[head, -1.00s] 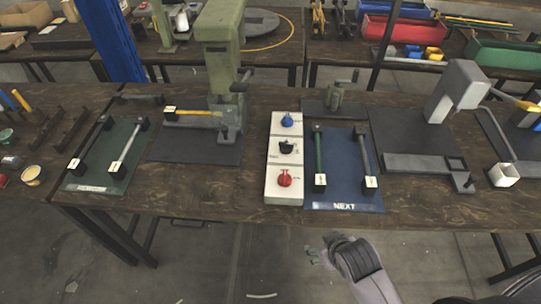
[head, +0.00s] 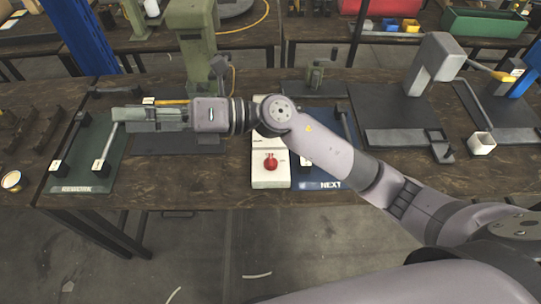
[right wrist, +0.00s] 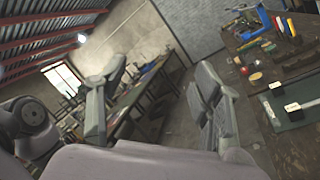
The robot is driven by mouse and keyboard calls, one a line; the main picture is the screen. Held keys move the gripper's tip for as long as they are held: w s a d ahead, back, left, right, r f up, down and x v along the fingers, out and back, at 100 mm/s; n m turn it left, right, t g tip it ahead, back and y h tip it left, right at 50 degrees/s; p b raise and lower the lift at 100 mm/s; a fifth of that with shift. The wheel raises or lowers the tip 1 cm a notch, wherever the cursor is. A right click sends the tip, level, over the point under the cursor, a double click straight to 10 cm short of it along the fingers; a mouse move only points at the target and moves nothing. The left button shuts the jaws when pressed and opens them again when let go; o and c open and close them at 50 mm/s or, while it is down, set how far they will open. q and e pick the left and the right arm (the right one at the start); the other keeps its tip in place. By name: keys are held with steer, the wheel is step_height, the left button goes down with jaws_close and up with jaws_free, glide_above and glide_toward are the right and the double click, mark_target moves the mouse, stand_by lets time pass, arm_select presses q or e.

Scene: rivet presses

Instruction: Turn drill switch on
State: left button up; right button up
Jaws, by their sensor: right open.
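The white switch panel (head: 270,180) stands on the bench in the head view. Its red knob (head: 270,162) shows at the near end. My right arm covers the middle and most of the far end of the panel, so the black and blue knobs are hidden. The panel's small labels cannot be read. My right gripper (head: 122,115) points left, well to the left of the panel, above the green mat (head: 92,178). In the right wrist view my right gripper (right wrist: 160,70) has its two fingers wide apart with nothing between them. My left gripper is not in view.
A green press (head: 192,15) stands behind my right forearm. A blue mat (head: 318,178) marked NEXT lies right of the panel, partly under my arm. Bare bench top lies along the front edge.

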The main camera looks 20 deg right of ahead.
step_height(320, 180, down, 4)
steer(key=s+n+g+h, duration=0.1)
steer(key=n+g+h, duration=0.2)
steer(key=n, duration=0.1)
steer(key=n+h, duration=0.4)
steer(key=h, duration=1.3)
glide_toward(271, 159)
steer(key=shift+t, duration=0.4)
steer(key=f+p, duration=0.1)
steer(key=f, duration=0.1)
steer(key=f+p, duration=0.2)
steer(key=f, duration=0.1)
steer(key=f+p, duration=0.1)
steer(key=f, duration=0.2)
steer(key=shift+s+a+p, duration=0.25)
steer(key=shift+s+p, duration=0.05)
steer(key=shift+s, duration=0.1)
steer(key=shift+f, duration=0.5)
steer(key=shift+c, duration=0.6)
steer(key=c, duration=1)
steer(key=shift+c, duration=0.2)
